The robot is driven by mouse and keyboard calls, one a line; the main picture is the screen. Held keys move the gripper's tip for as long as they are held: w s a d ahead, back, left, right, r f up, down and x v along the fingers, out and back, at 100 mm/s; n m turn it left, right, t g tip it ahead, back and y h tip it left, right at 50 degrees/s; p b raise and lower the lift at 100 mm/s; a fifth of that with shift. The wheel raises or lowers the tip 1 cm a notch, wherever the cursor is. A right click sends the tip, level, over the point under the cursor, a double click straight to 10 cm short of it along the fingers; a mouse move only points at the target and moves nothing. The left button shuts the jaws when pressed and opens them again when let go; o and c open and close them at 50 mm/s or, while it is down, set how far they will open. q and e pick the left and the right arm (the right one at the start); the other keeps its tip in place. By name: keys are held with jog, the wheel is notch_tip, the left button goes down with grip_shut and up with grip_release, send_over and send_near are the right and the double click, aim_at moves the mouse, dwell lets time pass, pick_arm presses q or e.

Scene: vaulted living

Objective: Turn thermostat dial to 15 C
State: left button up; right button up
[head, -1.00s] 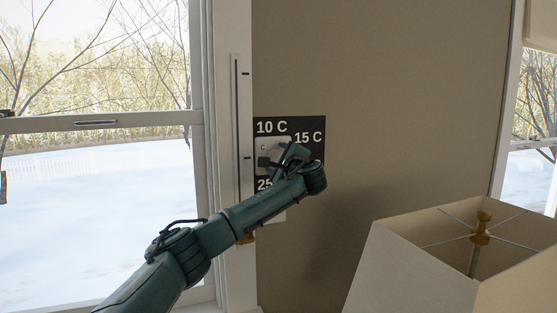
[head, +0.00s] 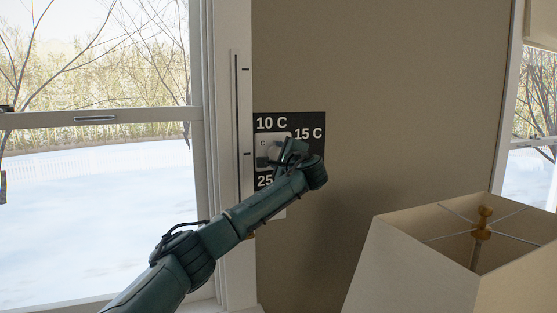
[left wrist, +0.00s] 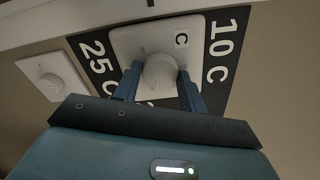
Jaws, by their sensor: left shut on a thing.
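The thermostat is a white plate on a black panel (head: 315,120) on the tan wall, with white labels 10 C, 15 C and a partly covered 25. In the left wrist view the round white dial (left wrist: 160,73) sits at the middle of the white plate (left wrist: 124,42), with a small C mark near one corner. My left gripper (left wrist: 158,82) is shut on the dial, one blue finger on each side. In the head view my left gripper (head: 276,156) covers most of the dial. The dial's pointer direction cannot be made out. My right gripper is not in view.
A second white plate with a round knob (left wrist: 52,81) is on the wall beside the panel. A window frame (head: 228,150) stands just left of the panel. A lampshade (head: 425,265) is at the lower right. The wall right of the panel is clear.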

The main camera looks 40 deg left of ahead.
pick_arm(q)
jog(key=shift+f+n+b, duration=0.3)
jog(key=shift+n+b, duration=0.4)
jog(key=shift+n, duration=0.1)
jog(key=n+b, duration=0.3)
jog(key=n, duration=0.1)
jog(key=shift+n, duration=0.3)
jog(key=shift+r+n+b, duration=0.2)
jog(key=shift+n+b, duration=0.6)
jog(key=shift+n, duration=1.1)
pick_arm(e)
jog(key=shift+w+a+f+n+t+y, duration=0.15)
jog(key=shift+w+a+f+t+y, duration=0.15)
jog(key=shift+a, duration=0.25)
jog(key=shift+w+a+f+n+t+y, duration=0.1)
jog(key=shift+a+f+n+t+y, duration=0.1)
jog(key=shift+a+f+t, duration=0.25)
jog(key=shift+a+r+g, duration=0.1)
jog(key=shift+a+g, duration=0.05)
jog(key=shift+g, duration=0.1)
pick_arm(q)
jog(key=o, duration=1)
jog(key=shift+r, duration=0.1)
